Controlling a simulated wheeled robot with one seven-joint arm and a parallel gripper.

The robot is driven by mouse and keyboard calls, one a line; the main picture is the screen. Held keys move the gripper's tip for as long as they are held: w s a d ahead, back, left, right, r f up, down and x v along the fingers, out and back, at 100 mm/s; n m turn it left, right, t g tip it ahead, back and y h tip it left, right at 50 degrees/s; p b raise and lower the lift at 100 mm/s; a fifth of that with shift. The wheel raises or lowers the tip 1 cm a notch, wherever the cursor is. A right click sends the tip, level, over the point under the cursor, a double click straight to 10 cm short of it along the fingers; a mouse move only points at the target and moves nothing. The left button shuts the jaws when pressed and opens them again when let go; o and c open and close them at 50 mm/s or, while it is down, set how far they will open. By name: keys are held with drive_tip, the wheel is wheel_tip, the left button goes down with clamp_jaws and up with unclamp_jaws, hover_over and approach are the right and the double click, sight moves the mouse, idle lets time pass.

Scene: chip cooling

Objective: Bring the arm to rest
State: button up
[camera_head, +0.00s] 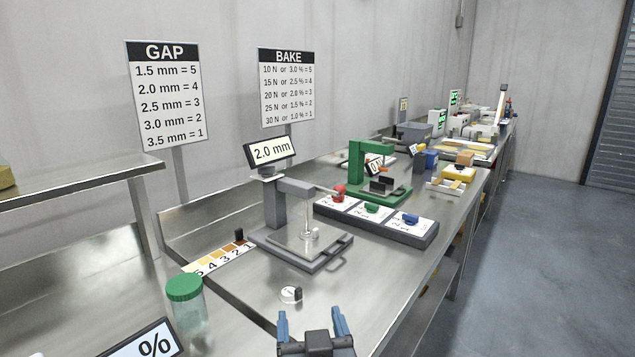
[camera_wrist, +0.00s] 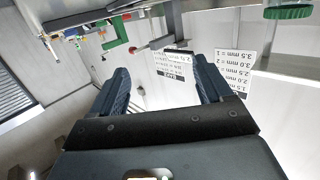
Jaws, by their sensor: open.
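My gripper (camera_head: 310,322) is at the bottom of the head view, over the near edge of the steel bench (camera_head: 250,307). Its two blue fingers stand apart with nothing between them. In the wrist view my gripper (camera_wrist: 160,85) also shows open and empty, and the scene behind it appears upside down. A small round white piece with a dark block (camera_head: 291,294) lies on the bench just beyond the fingers, apart from them.
A grey gauge stand (camera_head: 290,215) reads 2.0 mm. A green-lidded jar (camera_head: 187,308) stands left of my gripper. Beyond are a tray with three labelled cards (camera_head: 375,218) and a green press (camera_head: 375,165). Floor at right (camera_head: 560,260) is clear.

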drive_tip(key=s+d+f+g, duration=0.1)
drive_tip(key=s+d+f, duration=0.45)
drive_tip(key=s, duration=0.45)
drive_tip(key=s+d+f+g, duration=0.1)
drive_tip(key=s+d+f, duration=0.45)
drive_tip(key=s, duration=0.45)
drive_tip(key=s+d+r, duration=0.3)
drive_tip(key=s, duration=0.4)
drive_tip(key=s+d+r+m+h, duration=0.1)
drive_tip(key=s+d, duration=0.3)
drive_tip(key=s, duration=0.4)
drive_tip(key=s+d+r+h, duration=0.1)
drive_tip(key=s+d+r, duration=0.3)
drive_tip(key=s, duration=0.3)
drive_tip(key=shift+s+d+r, duration=0.25)
drive_tip(key=shift+r, duration=0.05)
